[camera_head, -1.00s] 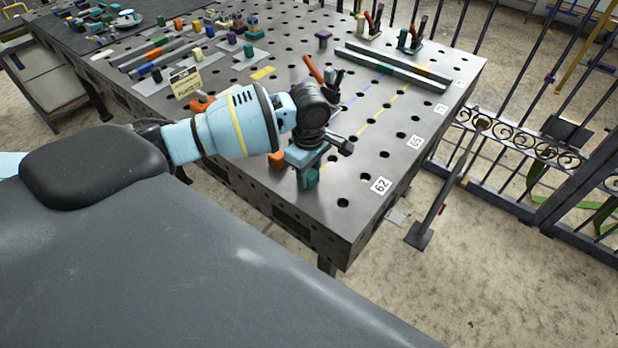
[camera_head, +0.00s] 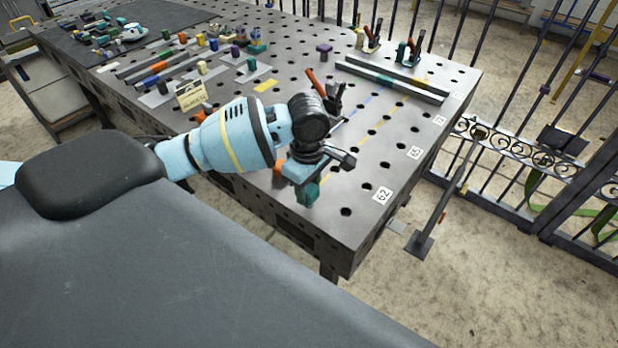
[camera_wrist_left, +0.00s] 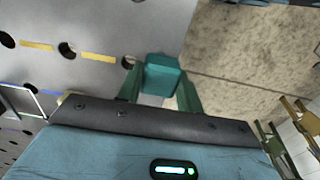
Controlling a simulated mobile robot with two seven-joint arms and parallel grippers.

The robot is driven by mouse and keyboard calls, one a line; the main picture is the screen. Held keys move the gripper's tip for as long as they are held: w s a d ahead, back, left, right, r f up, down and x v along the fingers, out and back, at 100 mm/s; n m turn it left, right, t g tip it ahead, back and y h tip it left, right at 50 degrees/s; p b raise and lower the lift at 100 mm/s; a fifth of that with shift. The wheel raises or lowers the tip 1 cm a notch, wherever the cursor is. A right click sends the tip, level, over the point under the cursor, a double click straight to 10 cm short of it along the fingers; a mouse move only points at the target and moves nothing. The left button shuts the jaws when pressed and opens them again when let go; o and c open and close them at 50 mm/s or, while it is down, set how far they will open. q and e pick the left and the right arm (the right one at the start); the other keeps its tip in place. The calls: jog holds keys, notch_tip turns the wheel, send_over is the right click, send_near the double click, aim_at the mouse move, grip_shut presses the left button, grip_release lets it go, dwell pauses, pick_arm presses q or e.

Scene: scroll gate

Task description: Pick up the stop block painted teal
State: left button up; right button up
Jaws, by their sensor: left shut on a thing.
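The teal stop block (camera_wrist_left: 161,75) is between the two green fingers of my left gripper (camera_wrist_left: 160,92) in the left wrist view. The fingers are shut on its sides. In the head view my left gripper (camera_head: 307,188) is over the near right part of the perforated table (camera_head: 345,240), close to its front edge, with teal showing at its tip. I cannot tell whether the block touches the tabletop. My right gripper is not in view.
A red-handled clamp (camera_head: 316,82) stands just behind my left gripper. Two long bars (camera_head: 390,80) lie farther back. A yellow sign (camera_head: 191,94) and several coloured blocks stand at the left. A metal gate (camera_head: 540,150) is at the right.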

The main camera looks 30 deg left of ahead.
pick_arm(q)
jog(key=s+d+r, duration=0.1)
jog(key=s+d, duration=0.3)
jog(key=s, duration=0.6)
jog(key=shift+p, duration=0.35)
